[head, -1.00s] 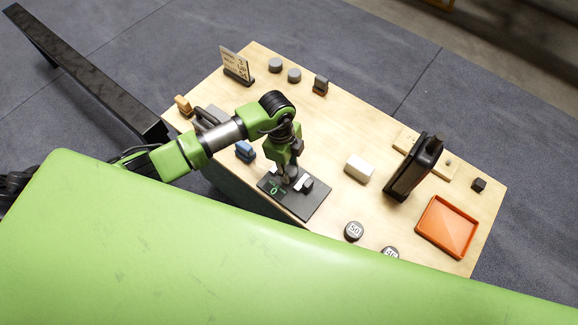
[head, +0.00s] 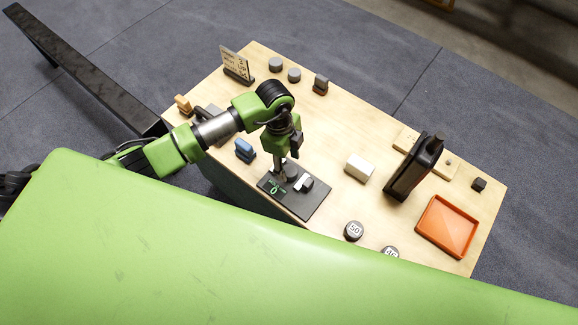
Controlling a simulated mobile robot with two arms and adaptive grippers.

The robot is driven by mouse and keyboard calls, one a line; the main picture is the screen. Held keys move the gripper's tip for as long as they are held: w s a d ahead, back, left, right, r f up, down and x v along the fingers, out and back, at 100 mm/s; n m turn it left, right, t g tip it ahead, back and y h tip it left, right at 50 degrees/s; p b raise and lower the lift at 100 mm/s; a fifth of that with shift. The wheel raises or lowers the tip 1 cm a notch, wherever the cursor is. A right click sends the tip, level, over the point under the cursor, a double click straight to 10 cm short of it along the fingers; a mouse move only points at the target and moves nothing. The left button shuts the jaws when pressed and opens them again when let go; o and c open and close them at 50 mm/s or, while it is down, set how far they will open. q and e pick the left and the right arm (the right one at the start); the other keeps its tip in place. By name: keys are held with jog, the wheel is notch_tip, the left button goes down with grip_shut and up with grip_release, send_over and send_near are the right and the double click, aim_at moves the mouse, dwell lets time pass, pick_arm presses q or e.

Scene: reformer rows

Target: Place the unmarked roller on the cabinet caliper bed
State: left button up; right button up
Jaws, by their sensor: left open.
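The caliper bed is a dark flat plate (head: 311,205) on the near edge of the wooden cabinet top, with a green mark at its left and a small pale-and-dark block (head: 304,184) on it. A dark grey round piece (head: 291,171), which looks like the roller, shows at the plate beside that block. My left gripper (head: 281,170) points down, open, right next to this piece and partly covers it; I cannot tell whether they touch. No marking is readable on the piece. My right gripper is not in view.
Two grey cylinders (head: 275,65) stand at the back by a sign (head: 237,65). Marked round pieces (head: 353,231) sit at the front edge. A white block (head: 359,168), a dark upright device (head: 413,168) and an orange tray (head: 447,227) stand to the right. A green surface (head: 200,250) fills the foreground.

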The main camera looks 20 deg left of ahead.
aim_at(285, 168)
pick_arm(q)
notch_tip(285, 168, up, 9)
jog(key=a, duration=0.1)
jog(key=shift+w, duration=0.1)
dwell(1.0)
